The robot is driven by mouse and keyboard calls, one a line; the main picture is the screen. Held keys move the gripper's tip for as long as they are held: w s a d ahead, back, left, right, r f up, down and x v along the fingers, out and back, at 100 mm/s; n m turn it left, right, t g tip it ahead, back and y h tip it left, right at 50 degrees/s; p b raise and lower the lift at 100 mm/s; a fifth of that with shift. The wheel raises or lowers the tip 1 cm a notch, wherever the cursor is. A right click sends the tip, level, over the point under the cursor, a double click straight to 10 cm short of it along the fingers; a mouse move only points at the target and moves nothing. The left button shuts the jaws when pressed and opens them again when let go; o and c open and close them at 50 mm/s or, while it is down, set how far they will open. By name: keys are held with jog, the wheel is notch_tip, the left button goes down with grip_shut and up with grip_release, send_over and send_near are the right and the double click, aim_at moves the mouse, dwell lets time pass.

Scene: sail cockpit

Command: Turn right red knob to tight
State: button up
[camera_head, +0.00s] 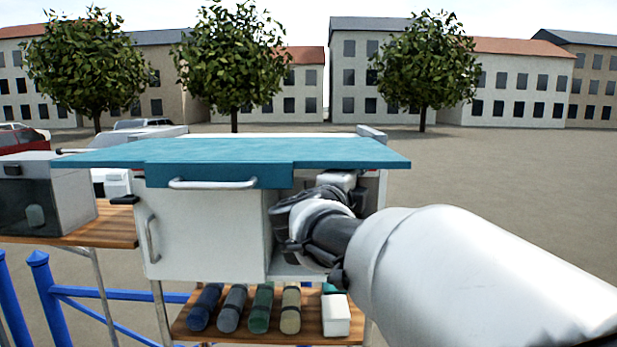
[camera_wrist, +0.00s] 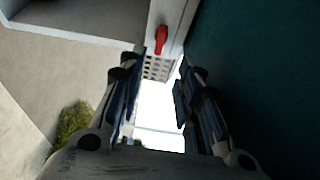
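A red knob (camera_wrist: 161,40) shows in the wrist view on a narrow pale panel, above a patch of small dark holes. Only one red knob is in view, and its setting cannot be told. My gripper (camera_wrist: 161,78) is open, with its two dark fingers apart and nothing between them. The knob lies just beyond the fingertips, apart from them as far as I can see. In the head view my arm reaches in beside the white cabinet (camera_head: 207,237) under the teal top (camera_head: 250,152). The knob is not visible there, and my fingertips are unclear.
The teal top overhangs close above my wrist. The cabinet door with its handle stands to the left. A wooden shelf (camera_head: 240,334) below holds several rolled items and a white box (camera_head: 335,314). A grey appliance (camera_head: 45,200) stands at the left. Open pavement lies right.

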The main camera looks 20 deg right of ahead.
jog(key=shift+s, duration=0.1)
jog(key=s+a+f+n+y+b, duration=0.35)
jog(key=a+f+n+b, duration=0.2)
jog(key=f, duration=0.35)
jog(key=s+a+f+n+y+b, duration=0.3)
jog(key=a+f+n+y+b, duration=0.25)
jog(key=f, duration=0.25)
jog(key=s+a+f+n+y+b, duration=0.45)
jog(key=f+n+b, duration=0.2)
jog(key=f, duration=0.25)
jog(key=s+d+f+n+g+b, duration=0.1)
jog(key=s+f+n+g+b, duration=0.1)
jog(key=s+f, duration=0.6)
jog(key=s+d+f+n+g+h+b, duration=0.1)
jog(key=s+f+n+g+b, duration=0.2)
jog(key=s+f+b, duration=0.4)
jog(key=s+d+f+n+g+h+b, duration=0.1)
jog(key=s+f+n+g+b, duration=0.2)
jog(key=s+f, duration=0.6)
notch_tip(320, 180, down, 9)
jog(key=shift+d+f+g+b, duration=0.15)
jog(key=shift+d+g+b, duration=0.1)
jog(key=shift+g+b, duration=0.45)
